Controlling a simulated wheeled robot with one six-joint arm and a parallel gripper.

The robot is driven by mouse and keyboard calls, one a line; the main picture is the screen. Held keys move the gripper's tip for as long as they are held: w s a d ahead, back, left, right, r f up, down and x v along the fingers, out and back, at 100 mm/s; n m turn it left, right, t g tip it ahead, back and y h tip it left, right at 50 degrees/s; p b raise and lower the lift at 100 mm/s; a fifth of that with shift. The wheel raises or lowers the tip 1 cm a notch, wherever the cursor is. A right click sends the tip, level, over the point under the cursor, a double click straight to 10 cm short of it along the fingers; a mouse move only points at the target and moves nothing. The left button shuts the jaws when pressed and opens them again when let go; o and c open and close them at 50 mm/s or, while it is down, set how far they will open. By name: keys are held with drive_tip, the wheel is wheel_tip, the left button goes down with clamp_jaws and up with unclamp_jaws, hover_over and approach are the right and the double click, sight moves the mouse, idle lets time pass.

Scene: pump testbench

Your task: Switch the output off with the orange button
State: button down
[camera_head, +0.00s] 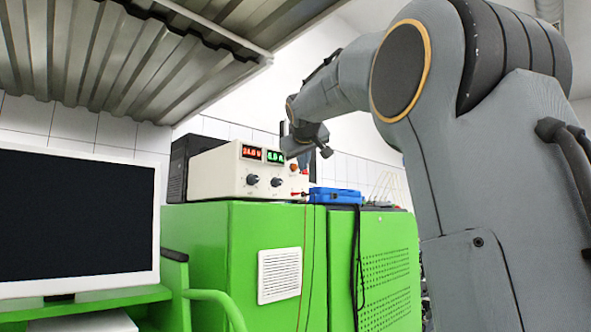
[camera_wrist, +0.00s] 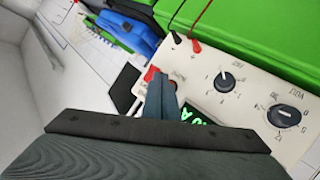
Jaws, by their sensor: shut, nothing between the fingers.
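The cream power supply (camera_head: 222,170) stands on the green cabinet, with a red display (camera_head: 251,152) reading about 24.0 and a lit green display (camera_head: 275,157). The orange button (camera_head: 294,167) is on its front panel, right of the displays. My gripper (camera_head: 305,170) is in front of the panel's right end, close to the button. In the wrist view my gripper (camera_wrist: 161,77) is shut and empty, its fingertips right by an orange-red patch at the panel. The fingers hide part of that area, and I cannot tell whether they touch the button.
Two dark knobs (camera_wrist: 224,82) and plugged red and black leads (camera_wrist: 195,46) are on the panel. A blue case (camera_head: 335,195) lies right of the supply on the green cabinet (camera_head: 240,250). A monitor (camera_head: 75,220) stands at the left.

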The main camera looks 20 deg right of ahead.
drive_tip(key=shift+s, duration=0.15)
drive_tip(key=s+d, duration=0.2)
drive_tip(key=s, duration=0.3)
drive_tip(key=shift+s+b, duration=0.3)
idle(0.3)
idle(0.4)
